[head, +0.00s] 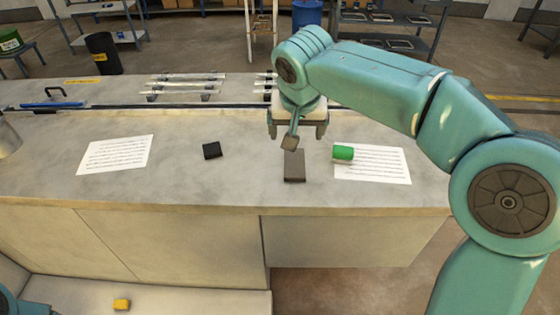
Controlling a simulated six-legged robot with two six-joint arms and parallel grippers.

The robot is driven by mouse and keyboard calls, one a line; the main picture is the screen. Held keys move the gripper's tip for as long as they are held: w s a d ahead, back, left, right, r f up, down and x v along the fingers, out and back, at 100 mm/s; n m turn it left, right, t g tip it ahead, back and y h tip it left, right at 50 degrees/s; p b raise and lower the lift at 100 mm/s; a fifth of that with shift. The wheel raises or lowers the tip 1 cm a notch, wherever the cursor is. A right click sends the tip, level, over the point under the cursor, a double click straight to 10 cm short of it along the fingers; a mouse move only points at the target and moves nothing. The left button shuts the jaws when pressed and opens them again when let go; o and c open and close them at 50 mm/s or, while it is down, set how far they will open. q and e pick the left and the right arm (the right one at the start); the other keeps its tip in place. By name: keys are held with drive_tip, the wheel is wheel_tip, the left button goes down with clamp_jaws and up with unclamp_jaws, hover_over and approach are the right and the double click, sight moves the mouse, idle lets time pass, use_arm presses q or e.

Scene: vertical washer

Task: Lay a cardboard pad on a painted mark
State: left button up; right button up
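A flat grey-brown rectangular piece (294,166), which may be the cardboard pad, lies on the grey counter (240,180) near its front edge. My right gripper (295,138) is above and just behind this piece, pointing down. A small grey-brown tip hangs under the gripper; I cannot tell whether it is a finger or a held thing, nor how far the fingers are apart. A small black square piece (212,150) lies to the left. I cannot make out a painted mark for certain. My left gripper is out of view.
A green cylinder (342,152) lies on the right printed sheet (385,170). Another sheet (115,154) lies at left. Metal racks (185,85), a blue-and-black handled item (55,103) and a black bin (103,53) are farther back. A small yellow block (121,304) is low at the front.

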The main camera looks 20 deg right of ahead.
approach(295, 163)
drive_tip(key=shift+x, duration=1.05)
drive_tip(key=shift+f, duration=0.45)
drive_tip(key=x, duration=0.5)
drive_tip(key=shift+w, duration=0.2)
drive_tip(key=c, duration=1.1)
